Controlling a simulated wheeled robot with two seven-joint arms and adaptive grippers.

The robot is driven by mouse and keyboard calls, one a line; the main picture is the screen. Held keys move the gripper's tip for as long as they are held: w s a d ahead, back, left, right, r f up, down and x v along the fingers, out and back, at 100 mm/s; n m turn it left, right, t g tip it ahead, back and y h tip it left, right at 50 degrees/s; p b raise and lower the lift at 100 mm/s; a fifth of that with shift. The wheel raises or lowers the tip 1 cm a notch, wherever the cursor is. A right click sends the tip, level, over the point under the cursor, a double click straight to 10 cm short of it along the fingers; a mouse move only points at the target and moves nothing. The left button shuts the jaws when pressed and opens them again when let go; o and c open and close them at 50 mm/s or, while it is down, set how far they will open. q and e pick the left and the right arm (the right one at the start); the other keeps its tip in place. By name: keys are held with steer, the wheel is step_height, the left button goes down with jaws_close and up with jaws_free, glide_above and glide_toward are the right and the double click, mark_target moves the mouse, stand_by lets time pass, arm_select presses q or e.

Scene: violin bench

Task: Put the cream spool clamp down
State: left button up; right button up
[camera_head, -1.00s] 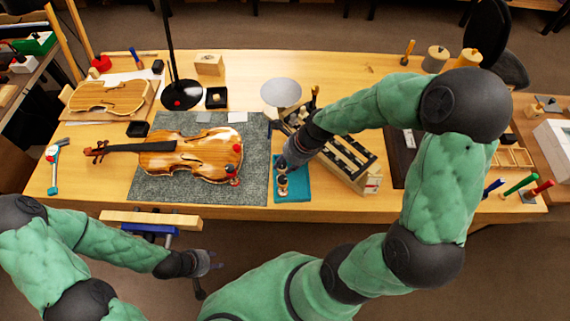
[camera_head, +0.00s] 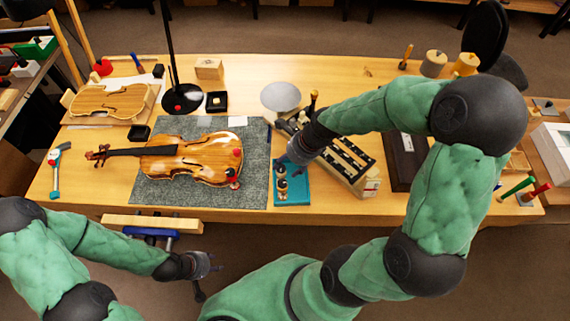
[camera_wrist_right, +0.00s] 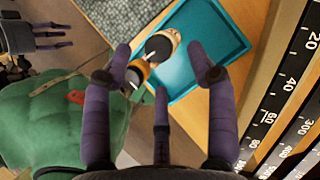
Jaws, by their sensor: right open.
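The cream spool clamp (camera_head: 282,185) is at the teal tray (camera_head: 303,196) near the bench's front edge. In the right wrist view, the clamp (camera_wrist_right: 164,44) shows a cream end with a dark ring, over the tray (camera_wrist_right: 218,57), and a tan-orange end nearer the camera. I cannot tell whether it stands upright or lies. My right gripper (camera_head: 292,158) is just behind and above it; in the wrist view, its fingers (camera_wrist_right: 158,65) are spread, with nothing between them gripped. My left gripper (camera_head: 207,265) hangs empty in front of the bench, its fingers apart.
A violin (camera_head: 190,158) lies on a grey mat (camera_head: 255,190) left of the tray. A slanted rack with numbered strips (camera_head: 372,182) stands close on the right. A pale round disc (camera_head: 281,96) is behind. A wooden piece in blue clamps (camera_head: 150,222) juts from the bench front.

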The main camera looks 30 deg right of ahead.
steer(key=p+v, duration=0.2)
steer(key=v, duration=0.7)
steer(key=shift+p, duration=0.35)
